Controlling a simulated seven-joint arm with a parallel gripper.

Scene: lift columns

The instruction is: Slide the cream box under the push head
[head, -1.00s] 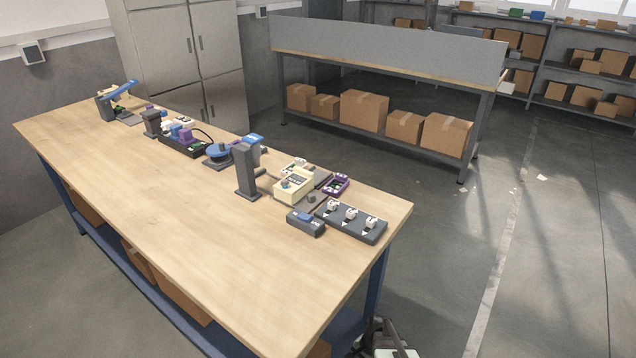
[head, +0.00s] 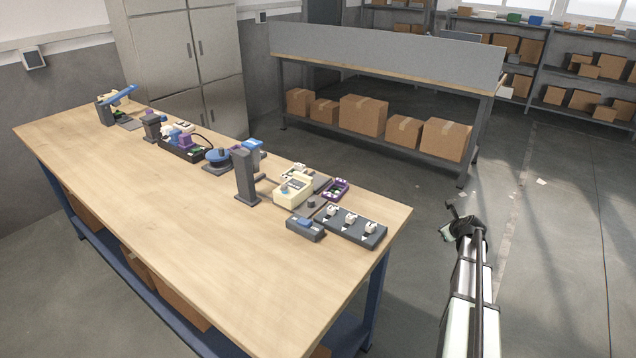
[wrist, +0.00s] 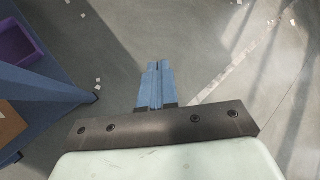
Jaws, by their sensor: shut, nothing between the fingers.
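The cream box (head: 291,191) stands on the wooden workbench (head: 170,230), towards its right end. I cannot tell for certain which part is the push head. My gripper (head: 455,207) is off the bench to the right, above the floor and well apart from the box. In the wrist view its blue fingers (wrist: 156,85) are together and empty; the box is not in that view.
Further devices line the bench's far edge. The bench's front half is clear.

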